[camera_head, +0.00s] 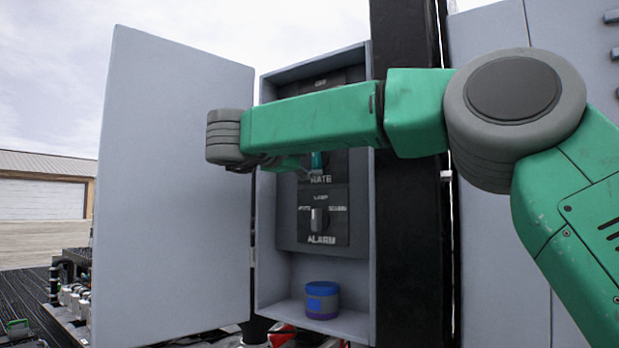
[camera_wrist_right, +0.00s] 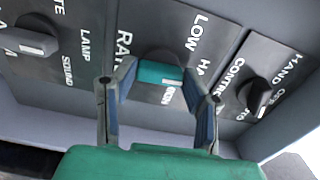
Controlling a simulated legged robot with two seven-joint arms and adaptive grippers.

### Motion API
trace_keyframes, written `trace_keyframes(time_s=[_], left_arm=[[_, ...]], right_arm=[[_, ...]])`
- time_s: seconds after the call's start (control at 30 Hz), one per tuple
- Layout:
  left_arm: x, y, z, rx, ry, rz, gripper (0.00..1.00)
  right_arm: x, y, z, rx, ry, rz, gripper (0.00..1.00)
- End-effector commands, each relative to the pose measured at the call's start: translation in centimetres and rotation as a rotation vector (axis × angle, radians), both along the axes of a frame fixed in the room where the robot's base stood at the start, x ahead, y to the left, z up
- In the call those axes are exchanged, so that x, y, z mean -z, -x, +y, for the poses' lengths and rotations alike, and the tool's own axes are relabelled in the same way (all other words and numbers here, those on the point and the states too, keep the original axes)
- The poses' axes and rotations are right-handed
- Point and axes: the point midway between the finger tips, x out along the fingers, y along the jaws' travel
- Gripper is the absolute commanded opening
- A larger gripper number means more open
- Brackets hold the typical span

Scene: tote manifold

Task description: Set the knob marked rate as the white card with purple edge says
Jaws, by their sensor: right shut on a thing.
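The knob marked RATE is teal. It shows in the right wrist view (camera_wrist_right: 160,73) between my right gripper's fingers, and partly in the head view (camera_head: 317,160) under my arm. My right gripper (camera_wrist_right: 160,80) is shut on this knob, one finger on each side. In the head view my gripper is mostly hidden behind my own forearm. The word LOW shows beside the knob; another label near it is partly covered by the gripper, so the knob's setting cannot be read. The white card with purple edge is not in view. My left gripper is not in view.
The grey cabinet (camera_head: 266,270) is open, its door (camera_head: 170,190) swung left. The ALARM knob (camera_head: 319,220) is below RATE. A black CONTROL knob (camera_wrist_right: 258,92) is on the other side. A blue and purple jar (camera_head: 322,300) stands on the cabinet floor.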

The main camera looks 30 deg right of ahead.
Motion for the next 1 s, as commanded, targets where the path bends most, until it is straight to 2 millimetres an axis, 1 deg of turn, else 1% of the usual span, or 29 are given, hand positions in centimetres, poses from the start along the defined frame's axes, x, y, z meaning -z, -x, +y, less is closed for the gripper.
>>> trace_keyframes(time_s=[0.03,0.4,0.7,1.0], left_arm=[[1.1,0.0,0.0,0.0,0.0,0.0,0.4],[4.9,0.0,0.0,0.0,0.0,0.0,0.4],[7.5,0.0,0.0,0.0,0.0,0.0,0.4],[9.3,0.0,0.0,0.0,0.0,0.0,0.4]], right_arm=[[0.5,0.0,-0.1,0.002,-0.018,-0.044,0.11],[0.7,0.0,0.0,0.002,-0.154,-0.364,0.11],[0.9,-0.1,0.0,0.003,-0.264,-0.623,0.11],[1.0,-0.3,0.1,0.004,-0.36,-0.848,0.11]])
